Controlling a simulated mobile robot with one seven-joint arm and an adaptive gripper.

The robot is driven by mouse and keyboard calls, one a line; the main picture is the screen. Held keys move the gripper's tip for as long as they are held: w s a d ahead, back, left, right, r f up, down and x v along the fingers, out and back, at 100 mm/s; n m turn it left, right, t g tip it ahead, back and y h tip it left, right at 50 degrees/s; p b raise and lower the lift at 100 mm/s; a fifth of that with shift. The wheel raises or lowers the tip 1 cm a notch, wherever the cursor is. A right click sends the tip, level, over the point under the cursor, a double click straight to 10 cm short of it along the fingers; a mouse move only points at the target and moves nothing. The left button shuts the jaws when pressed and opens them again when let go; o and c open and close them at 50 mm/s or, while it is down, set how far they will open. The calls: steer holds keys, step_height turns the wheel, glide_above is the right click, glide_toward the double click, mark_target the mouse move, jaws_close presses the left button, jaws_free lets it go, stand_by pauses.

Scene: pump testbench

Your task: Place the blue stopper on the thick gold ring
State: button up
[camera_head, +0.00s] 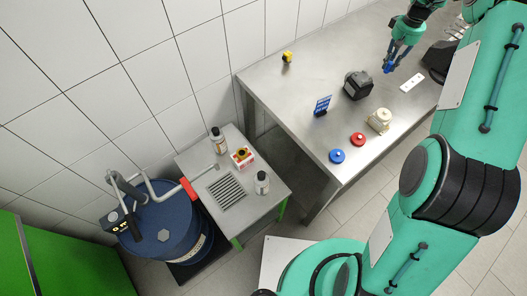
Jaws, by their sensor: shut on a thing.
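My gripper (390,64) is at the upper right, over the steel table. It is shut on a small bright blue piece (388,68), which I take to be the blue stopper; the fingers partly hide it. I cannot tell whether the piece touches the tabletop. It is right of and a little behind a black block-shaped device (357,85). I cannot make out a thick gold ring for certain. A cream and gold-coloured part (379,120) stands on the table in front of the gripper.
On the steel table (290,88) are a round blue part (337,156), a round red part (358,139), a blue panel (322,105), a yellow-black item (287,57) and a white plate (412,82). A side table (262,205) and blue drum (165,240) stand lower left.

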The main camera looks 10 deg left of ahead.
steer(key=s+a+n+b, duration=0.1)
steer(key=s+a+n, duration=0.2)
steer(key=a, duration=0.8)
steer(key=s+a+n+b, duration=0.1)
steer(key=s+a+n, duration=0.1)
steer(key=a, duration=1)
steer(key=s+a+n+b, duration=0.1)
steer(key=s+a+n, duration=0.2)
steer(key=a, duration=0.8)
steer(key=s+a+n+b, duration=0.1)
steer(key=s+a+n, duration=0.3)
steer(key=s+a, duration=0.65)
steer(key=s+a+n+b, duration=0.1)
steer(key=s+a+n, duration=0.3)
steer(key=s+a, duration=0.65)
step_height(320, 180, down, 24)
steer(key=w+a, duration=0.1)
steer(key=a, duration=0.1)
steer(key=shift+w+a, duration=0.25)
steer(key=shift+w, duration=0.15)
steer(key=shift+f+b, duration=0.35)
steer(key=shift+f, duration=2.7)
steer(key=shift+f, duration=0.15)
